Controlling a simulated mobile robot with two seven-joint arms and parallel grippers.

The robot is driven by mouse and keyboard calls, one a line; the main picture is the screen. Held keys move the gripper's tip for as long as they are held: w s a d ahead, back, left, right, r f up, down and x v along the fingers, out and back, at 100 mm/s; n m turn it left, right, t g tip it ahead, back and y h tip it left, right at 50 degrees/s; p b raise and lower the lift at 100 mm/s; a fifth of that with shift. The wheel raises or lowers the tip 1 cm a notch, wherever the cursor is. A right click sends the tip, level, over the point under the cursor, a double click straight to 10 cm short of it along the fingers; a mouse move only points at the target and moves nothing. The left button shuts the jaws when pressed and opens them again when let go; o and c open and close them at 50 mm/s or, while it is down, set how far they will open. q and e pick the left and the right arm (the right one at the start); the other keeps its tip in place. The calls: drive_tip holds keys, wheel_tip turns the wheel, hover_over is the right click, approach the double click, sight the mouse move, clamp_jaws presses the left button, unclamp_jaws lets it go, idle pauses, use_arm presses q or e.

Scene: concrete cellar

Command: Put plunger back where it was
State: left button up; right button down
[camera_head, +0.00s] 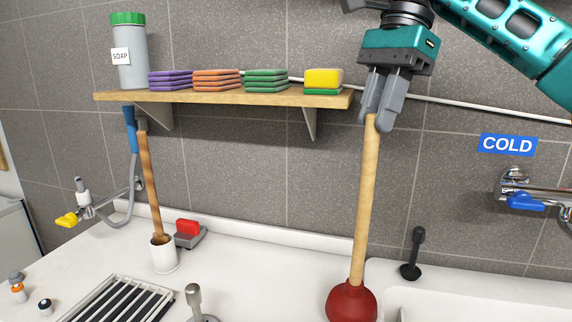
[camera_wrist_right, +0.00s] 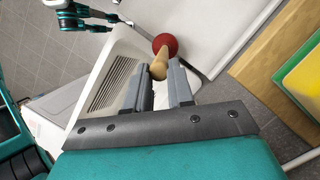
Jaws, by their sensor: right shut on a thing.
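The plunger has a long pale wooden handle (camera_head: 365,200) and a dark red rubber cup (camera_head: 351,304). It hangs or stands nearly upright, cup down, over the white counter. The cup's underside is cut off by the picture edge, so I cannot tell whether it touches the counter. My right gripper (camera_head: 378,118) is shut on the top end of the handle, just right of the shelf's end. The right wrist view shows the handle (camera_wrist_right: 159,66) between the fingertips and the red cup (camera_wrist_right: 166,44) beyond. What looks like my left arm shows small at that view's top left; its jaws are unclear.
A wooden shelf (camera_head: 225,97) holds a soap bottle (camera_head: 131,55) and several sponges (camera_head: 323,78). A brush with a wooden handle stands in a white cup (camera_head: 163,255). A black stopper-like thing (camera_head: 412,256) stands right of the plunger. The COLD tap (camera_head: 525,201) is at right.

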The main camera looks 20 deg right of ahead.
drive_tip(key=s+a+f, duration=0.1)
drive_tip(key=a, duration=0.6)
drive_tip(key=s+a+f+b, duration=0.1)
drive_tip(key=a+f, duration=0.1)
drive_tip(key=a, duration=0.4)
drive_tip(key=shift+s+a+f, duration=0.2)
drive_tip(key=shift+s+a, duration=0.1)
drive_tip(key=shift+a, duration=0.1)
drive_tip(key=shift+f+b, duration=0.15)
drive_tip(key=shift+b, duration=0.15)
drive_tip(key=c, duration=1)
unclamp_jaws()
